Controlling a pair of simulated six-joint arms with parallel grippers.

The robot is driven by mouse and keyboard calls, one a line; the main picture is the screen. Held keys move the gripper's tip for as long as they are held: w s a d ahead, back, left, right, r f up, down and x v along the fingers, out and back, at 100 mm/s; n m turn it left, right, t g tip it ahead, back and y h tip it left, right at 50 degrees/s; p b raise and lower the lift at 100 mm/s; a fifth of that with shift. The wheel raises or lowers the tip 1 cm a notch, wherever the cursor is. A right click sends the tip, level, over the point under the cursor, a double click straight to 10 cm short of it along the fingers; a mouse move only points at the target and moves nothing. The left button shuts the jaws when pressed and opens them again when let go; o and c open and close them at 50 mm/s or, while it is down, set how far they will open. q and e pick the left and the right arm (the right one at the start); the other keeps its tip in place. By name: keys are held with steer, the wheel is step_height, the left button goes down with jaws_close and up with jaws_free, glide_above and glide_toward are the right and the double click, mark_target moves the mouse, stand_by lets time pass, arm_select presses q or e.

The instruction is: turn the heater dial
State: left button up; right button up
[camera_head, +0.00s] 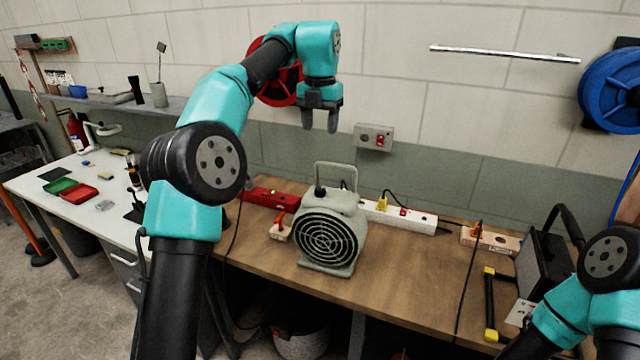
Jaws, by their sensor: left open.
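The heater (345,262) is a grey-green box with a round dark front grille and a carrying handle on top. It stands upright on the wooden workbench (410,290). A small dark knob (319,190) sits on its top left; I cannot tell for sure that it is the dial. My left gripper (320,122) points down, open and empty, in the air above the heater and apart from it. My right arm shows at the lower right, but its gripper is not in view.
A white power strip (400,217) with plugs lies behind the heater. A red toolbox-like bar (270,197) and a small wooden block (279,232) are to its left. A wall switch box (374,137) is behind.

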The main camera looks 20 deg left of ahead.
mark_target(320, 188)
arm_select(q)
steer(key=shift+f, duration=0.1)
step_height(320, 188, down, 17)
steer(key=shift+f, duration=0.1)
stand_by(0.8)
steer(key=shift+c, duration=0.4)
steer(key=c, duration=0.8)
steer(key=shift+c, duration=0.2)
steer(key=shift+n, duration=1.5)
